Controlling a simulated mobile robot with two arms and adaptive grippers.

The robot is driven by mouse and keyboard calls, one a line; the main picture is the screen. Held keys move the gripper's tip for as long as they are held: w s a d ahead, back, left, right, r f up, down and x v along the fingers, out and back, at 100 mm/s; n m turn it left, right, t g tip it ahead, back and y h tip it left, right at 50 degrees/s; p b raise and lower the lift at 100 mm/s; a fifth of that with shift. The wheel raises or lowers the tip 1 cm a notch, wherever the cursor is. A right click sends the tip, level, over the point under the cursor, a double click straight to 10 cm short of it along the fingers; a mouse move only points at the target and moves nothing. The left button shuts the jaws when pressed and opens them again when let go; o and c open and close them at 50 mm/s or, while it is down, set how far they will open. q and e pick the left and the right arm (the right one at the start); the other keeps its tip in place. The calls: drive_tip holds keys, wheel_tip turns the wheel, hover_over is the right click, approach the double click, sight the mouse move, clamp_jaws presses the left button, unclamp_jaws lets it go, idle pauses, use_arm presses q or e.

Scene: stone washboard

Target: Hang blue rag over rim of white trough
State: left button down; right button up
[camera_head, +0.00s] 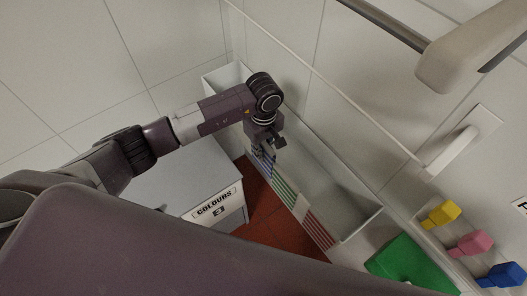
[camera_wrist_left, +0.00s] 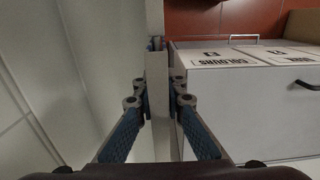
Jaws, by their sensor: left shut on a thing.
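The white trough (camera_head: 352,206) is long and runs diagonally along the tiled wall in the head view. My left gripper (camera_head: 266,145) is at its front rim, pointing down. A blue-striped rag (camera_head: 262,166) shows just below the gripper at the trough's front side, partly hidden by it. In the left wrist view my left gripper (camera_wrist_left: 159,95) is shut on a narrow pale strip between its fingers, which fits the rag; the rim lies in line with it. I cannot tell how far the rag reaches over the rim. My right gripper is not in view.
Green-striped (camera_head: 284,192) and red-striped (camera_head: 319,231) cloths hang along the trough's front. A white cabinet labelled COLOURS (camera_head: 215,205) stands close by across a strip of red floor. Yellow (camera_head: 440,214), pink (camera_head: 470,243) and blue (camera_head: 503,276) blocks sit at right beside a green piece (camera_head: 410,265).

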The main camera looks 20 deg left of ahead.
sight(263, 145)
use_arm(q)
drive_tip(key=shift+f+b, duration=1.8)
drive_tip(key=shift+f, duration=0.25)
drive_tip(key=c, duration=1.9)
unclamp_jaws()
drive_tip(key=shift+w+a+r, duration=0.1)
drive_tip(key=shift+r, duration=0.05)
drive_tip(key=shift+w+r, duration=0.1)
drive_tip(key=shift+r, duration=0.2)
wheel_tip(263, 145, up, 7)
